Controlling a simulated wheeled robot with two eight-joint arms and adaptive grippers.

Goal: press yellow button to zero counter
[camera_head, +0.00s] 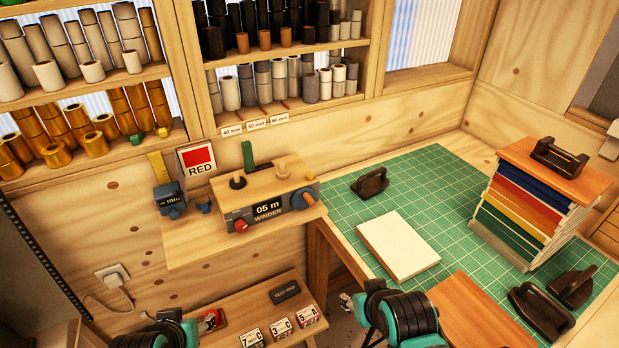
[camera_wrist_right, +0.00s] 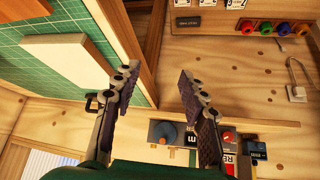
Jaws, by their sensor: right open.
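The winder (camera_head: 270,207) sits on the wooden wall shelf, its display reading "05 m". It has a red knob (camera_head: 242,226) at its left and an orange part (camera_head: 303,197) at its right. I cannot make out a clear yellow button on it. In the right wrist view the winder (camera_wrist_right: 178,136) is partly hidden behind the fingers. My right gripper (camera_wrist_right: 156,80) is open and empty, with its fingers apart over the shelf area. My left gripper's teal and black body (camera_head: 160,332) shows at the bottom edge; its fingertips are not visible.
A RED sign (camera_head: 197,160) and a small blue device (camera_head: 170,198) stand left of the winder. A lower shelf (camera_head: 225,318) holds numbered boxes and a black block (camera_head: 285,291). The green mat (camera_head: 420,200) carries a white slab (camera_head: 398,246) and stacked boards (camera_head: 530,210).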

